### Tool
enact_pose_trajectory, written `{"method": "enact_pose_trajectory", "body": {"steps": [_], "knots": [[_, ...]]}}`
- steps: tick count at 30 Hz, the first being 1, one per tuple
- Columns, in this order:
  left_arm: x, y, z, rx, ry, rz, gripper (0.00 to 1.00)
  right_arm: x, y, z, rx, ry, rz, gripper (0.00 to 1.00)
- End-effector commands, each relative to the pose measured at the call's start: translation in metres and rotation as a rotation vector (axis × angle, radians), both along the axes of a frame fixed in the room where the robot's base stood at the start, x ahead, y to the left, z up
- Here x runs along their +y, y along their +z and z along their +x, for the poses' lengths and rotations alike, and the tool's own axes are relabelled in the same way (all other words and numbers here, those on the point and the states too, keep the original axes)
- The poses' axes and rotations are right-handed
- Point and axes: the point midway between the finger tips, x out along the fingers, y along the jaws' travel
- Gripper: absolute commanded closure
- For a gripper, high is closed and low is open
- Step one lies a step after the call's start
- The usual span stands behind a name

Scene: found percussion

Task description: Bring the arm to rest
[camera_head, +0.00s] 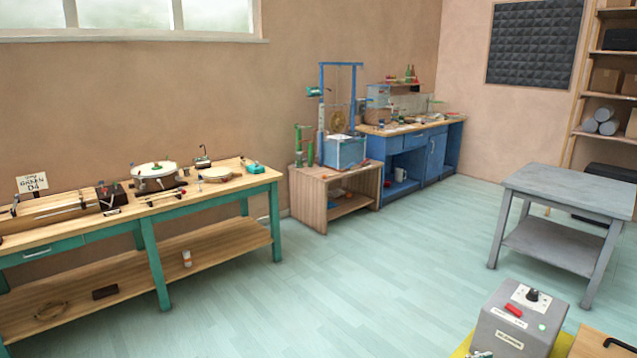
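A grey metal table (565,185), bare on top, stands at the right. A grey box with a black knob (515,325) is close at the bottom right. Shelves (590,90) line the right edge. The pale green floor (350,280) in the middle is clear.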

Motion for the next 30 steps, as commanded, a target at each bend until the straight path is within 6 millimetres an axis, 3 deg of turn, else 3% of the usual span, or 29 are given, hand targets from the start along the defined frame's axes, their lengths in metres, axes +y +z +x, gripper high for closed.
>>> {"method": "enact_pose_trajectory", "body": {"steps": [8,18,24,30], "knots": [[-0.001,0.000,-0.001,0.002,-0.002,0.000,0.44,0.013,-0.050,-0.040,0.200,0.100,0.074,1.00],[0.006,-0.001,-0.009,0.016,-0.003,0.009,0.44,0.049,-0.118,-0.133,0.548,0.362,0.214,1.00],[0.006,-0.001,-0.008,0.015,-0.002,0.009,0.44,0.074,-0.138,-0.190,0.706,0.545,0.289,1.00],[0.006,-0.001,-0.008,0.015,0.000,0.008,0.44,0.097,-0.143,-0.238,0.808,0.713,0.347,1.00]]}}
